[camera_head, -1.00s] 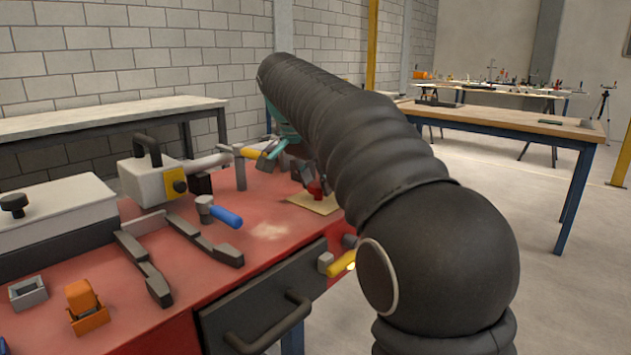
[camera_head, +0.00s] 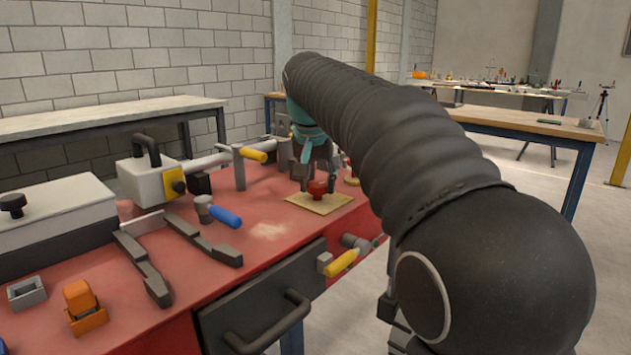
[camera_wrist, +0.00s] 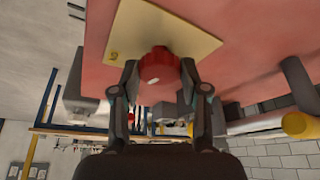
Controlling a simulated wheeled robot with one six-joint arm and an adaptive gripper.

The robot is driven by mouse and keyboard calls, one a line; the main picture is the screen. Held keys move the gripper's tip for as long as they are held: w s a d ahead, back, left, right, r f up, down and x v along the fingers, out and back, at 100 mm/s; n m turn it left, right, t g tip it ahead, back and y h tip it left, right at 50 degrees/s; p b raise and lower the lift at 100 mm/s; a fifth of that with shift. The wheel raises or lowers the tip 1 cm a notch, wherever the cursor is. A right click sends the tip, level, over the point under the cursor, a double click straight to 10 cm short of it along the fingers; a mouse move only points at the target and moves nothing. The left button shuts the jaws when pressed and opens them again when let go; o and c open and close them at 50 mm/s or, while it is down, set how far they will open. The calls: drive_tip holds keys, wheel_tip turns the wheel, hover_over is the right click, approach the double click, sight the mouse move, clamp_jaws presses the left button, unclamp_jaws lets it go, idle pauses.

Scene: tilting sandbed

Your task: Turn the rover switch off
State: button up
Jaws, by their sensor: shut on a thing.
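The rover switch appears to be the red knob (camera_head: 318,188) on a flat tan plate (camera_head: 303,201) at the far right of the red bench top. In the wrist view the knob (camera_wrist: 158,62) has a scalloped edge and a small white mark. My gripper (camera_head: 318,180) comes down over the knob from above. In the wrist view my gripper (camera_wrist: 159,70) has one finger on each side of the knob, shut on it. My arm hides part of the area behind and to the right.
A yellow-handled valve (camera_head: 340,263) sticks out at the bench's front edge, below the plate. Another yellow handle (camera_head: 254,154) stands left of my gripper. A blue-handled part (camera_head: 225,216), dark rails (camera_head: 142,265) and an orange clip (camera_head: 84,306) lie farther left.

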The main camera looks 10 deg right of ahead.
drive_tip(key=n+y, duration=0.1)
drive_tip(key=n, duration=0.3)
drive_tip(key=n+y, duration=0.1)
drive_tip(key=n, duration=0.1)
drive_tip(key=shift+d+f+n+y, duration=0.1)
drive_tip(key=shift+d+n+y, duration=0.2)
drive_tip(key=n+y, duration=0.1)
drive_tip(key=n, duration=0.4)
drive_tip(key=shift+d+g+y, duration=0.1)
drive_tip(key=shift+g+y, duration=0.2)
drive_tip(key=shift+y, duration=0.1)
drive_tip(key=o, duration=1.1)
drive_tip(key=shift+o, duration=0.2)
drive_tip(key=v, duration=1.2)
